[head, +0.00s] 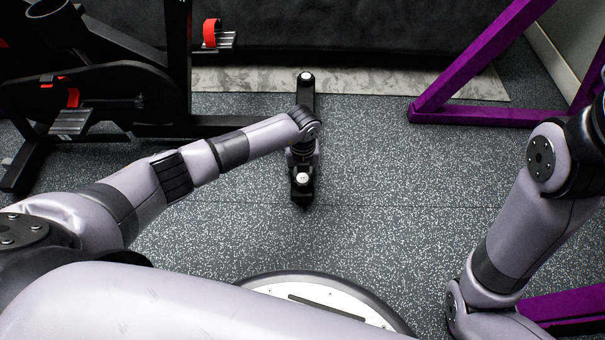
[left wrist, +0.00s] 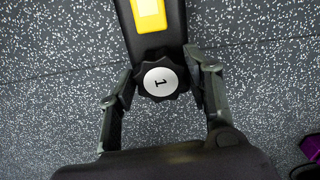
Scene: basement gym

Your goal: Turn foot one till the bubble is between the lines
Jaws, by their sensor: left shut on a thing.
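Foot one (left wrist: 160,82) is a black scalloped knob with a white cap marked 1, at the end of a black bar (left wrist: 165,42) in the left wrist view. A yellow level (left wrist: 149,15) lies on the bar at the top edge, partly cut off; I cannot make out its bubble or lines. My left gripper (left wrist: 163,76) is shut on foot one, one finger on each side. In the head view, the bar (head: 306,98) lies on the floor, partly hidden by my left arm, with the white-capped foot (head: 302,179) at its near end. My right gripper is out of view.
An exercise bike (head: 90,85) with red-strapped pedals stands at the left. A purple frame (head: 470,65) stands at the right. A pale strip (head: 400,82) lies beyond the bar. Speckled floor (head: 390,180) right of the bar is clear.

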